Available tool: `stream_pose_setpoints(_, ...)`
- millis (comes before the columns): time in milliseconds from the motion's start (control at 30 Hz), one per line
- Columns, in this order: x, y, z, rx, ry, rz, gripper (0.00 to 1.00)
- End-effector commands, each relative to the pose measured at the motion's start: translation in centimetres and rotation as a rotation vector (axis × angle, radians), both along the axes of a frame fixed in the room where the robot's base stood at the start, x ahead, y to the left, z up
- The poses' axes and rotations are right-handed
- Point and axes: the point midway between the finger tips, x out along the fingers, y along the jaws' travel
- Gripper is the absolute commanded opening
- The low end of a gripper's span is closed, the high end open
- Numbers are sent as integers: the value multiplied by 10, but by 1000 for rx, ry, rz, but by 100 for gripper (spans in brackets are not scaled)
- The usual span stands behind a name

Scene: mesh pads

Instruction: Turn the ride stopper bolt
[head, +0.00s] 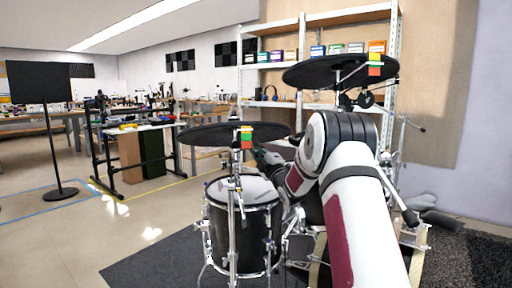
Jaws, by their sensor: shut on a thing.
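My gripper (262,156) is just under the right part of the left dark cymbal pad (205,134), close to that pad's stand (235,200). It is shut on a small part by the stand, which I take to be the ride stopper bolt. The bolt itself is too small and too hidden by my fingers to make out. A second dark cymbal pad (318,72) stands higher at the right. Small red, yellow and green blocks (246,138) show at the left pad, and similar blocks (374,65) show at the right pad.
A dark drum with a pale mesh head (240,190) stands below my gripper. More kit hardware (415,235) is partly behind my arm. A shelf rack (300,40) is at the back. A black panel stand (50,130) is at the left, with open floor (100,225) between.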

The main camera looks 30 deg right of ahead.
Motion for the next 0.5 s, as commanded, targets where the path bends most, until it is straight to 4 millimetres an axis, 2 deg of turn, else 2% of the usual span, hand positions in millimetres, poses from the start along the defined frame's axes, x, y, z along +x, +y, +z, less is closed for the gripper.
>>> stream_pose_setpoints(33,-1,-1,13,11,21,13,0)
stream_pose_setpoints(500,0,-1,13,136,274,109,0)
